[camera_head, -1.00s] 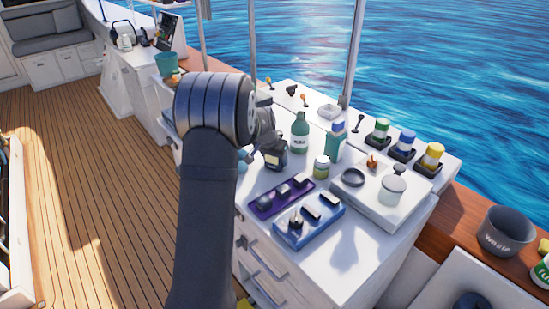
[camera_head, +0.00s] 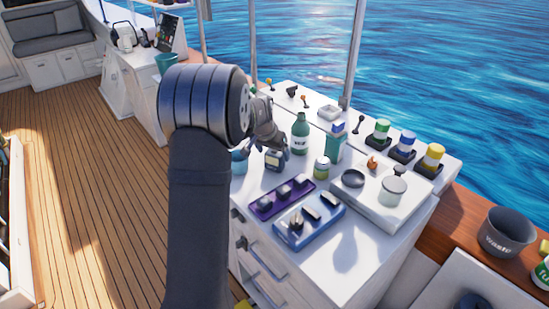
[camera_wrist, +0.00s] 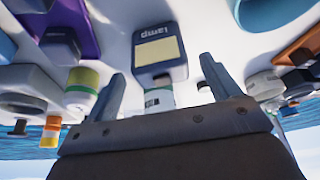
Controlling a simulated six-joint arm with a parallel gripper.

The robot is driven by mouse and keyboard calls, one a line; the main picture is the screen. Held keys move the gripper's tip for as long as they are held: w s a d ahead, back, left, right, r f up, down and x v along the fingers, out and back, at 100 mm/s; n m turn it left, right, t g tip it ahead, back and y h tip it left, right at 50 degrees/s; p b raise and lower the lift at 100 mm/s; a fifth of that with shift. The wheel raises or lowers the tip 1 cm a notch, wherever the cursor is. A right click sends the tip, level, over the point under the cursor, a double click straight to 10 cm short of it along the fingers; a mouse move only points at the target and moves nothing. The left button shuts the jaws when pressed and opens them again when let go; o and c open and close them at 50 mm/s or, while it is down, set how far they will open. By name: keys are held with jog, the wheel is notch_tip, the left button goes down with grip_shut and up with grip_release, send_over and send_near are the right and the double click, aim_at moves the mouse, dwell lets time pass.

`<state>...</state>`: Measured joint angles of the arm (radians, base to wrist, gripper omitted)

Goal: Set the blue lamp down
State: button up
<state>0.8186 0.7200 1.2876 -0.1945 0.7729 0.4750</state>
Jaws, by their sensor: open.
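The blue lamp (camera_head: 275,161) stands on the white counter, behind the purple tray. In the wrist view the lamp (camera_wrist: 150,73) shows its "Lamp" label and a pale yellow panel, with the picture upside down. My gripper (camera_wrist: 165,83) is open. Its fingers are apart, one towards each side of the lamp, and neither visibly touches it. In the head view my gripper (camera_head: 279,146) is just above and behind the lamp, partly hidden by my arm.
A green bottle (camera_head: 300,136), a jar (camera_head: 321,168) and a teal container (camera_head: 334,148) stand right of the lamp. A blue mug (camera_head: 239,163) is at its left. The purple tray (camera_head: 267,208) and blue tray (camera_head: 318,228) lie in front. The counter's front right is clear.

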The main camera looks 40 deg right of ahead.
aim_at(275, 158)
jog(key=v, duration=0.7)
jog(key=shift+a, duration=0.15)
jog(key=shift+r, duration=0.1)
jog(key=x, duration=1.2)
notch_tip(275, 158, up, 2)
jog(key=shift+r, duration=0.95)
